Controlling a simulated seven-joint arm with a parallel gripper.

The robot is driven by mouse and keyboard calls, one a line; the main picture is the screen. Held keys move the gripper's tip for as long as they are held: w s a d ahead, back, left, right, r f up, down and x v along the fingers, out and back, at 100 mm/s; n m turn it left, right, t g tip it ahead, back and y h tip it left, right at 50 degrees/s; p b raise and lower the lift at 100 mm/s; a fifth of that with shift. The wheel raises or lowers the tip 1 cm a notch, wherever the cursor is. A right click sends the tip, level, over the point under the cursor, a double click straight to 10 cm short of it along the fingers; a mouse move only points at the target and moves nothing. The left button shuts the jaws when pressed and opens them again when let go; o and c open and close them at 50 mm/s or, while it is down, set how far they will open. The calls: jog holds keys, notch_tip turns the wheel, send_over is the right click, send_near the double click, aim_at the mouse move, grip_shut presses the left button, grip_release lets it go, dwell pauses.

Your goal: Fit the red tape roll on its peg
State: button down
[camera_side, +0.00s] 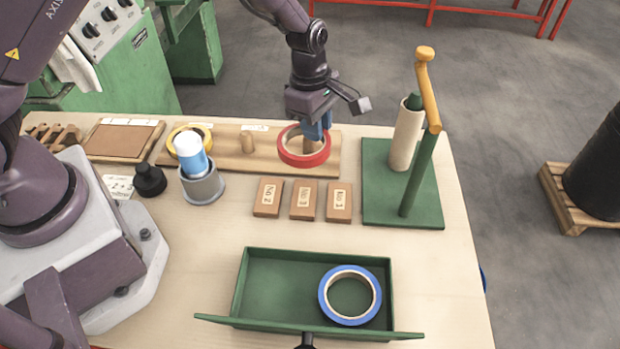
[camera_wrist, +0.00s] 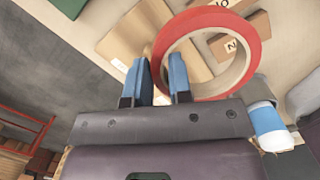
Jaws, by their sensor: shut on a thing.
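The red tape roll (camera_side: 303,160) is held at its right side by my gripper (camera_side: 322,126) in the side view. In the wrist view, the blue fingers (camera_wrist: 161,84) stand either side of the wall of the red roll (camera_wrist: 207,20). The roll is over the right end of the wooden peg board (camera_side: 228,162). A brown peg (camera_side: 308,146) shows through the roll's opening; I cannot tell whether the roll is above it or around it. The middle peg (camera_side: 247,143) is bare. A yellow roll (camera_side: 177,134) is at the board's left end.
A blue and white cylinder (camera_side: 190,155) in a grey cup (camera_side: 205,187) stands left. Several labelled blocks (camera_side: 303,200) lie in front of the board. A green stand (camera_side: 402,215) with a tan roll and orange-topped post is right. An open green drawer (camera_side: 275,265) holds a blue roll (camera_side: 326,300).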

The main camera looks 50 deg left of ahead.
jog(key=shift+w+a+f, duration=0.4)
jog(key=shift+w+a, duration=0.4)
jog(key=shift+w, duration=0.05)
jog(key=shift+w+a+f, duration=0.4)
jog(key=shift+w+a, duration=0.4)
jog(key=shift+w, duration=0.05)
jog(key=shift+w+a+f, duration=0.4)
jog(key=shift+w+a, duration=0.4)
jog(key=shift+w, duration=0.05)
jog(key=shift+f, duration=0.15)
jog(key=shift+f, duration=1.6)
jog(key=shift+f, duration=0.15)
jog(key=shift+f, duration=0.7)
jog(key=c, duration=1)
grip_release()
jog(key=shift+f, duration=0.1)
jog(key=shift+o, duration=0.2)
jog(key=shift+s+d, duration=0.1)
jog(key=shift+s, duration=0.05)
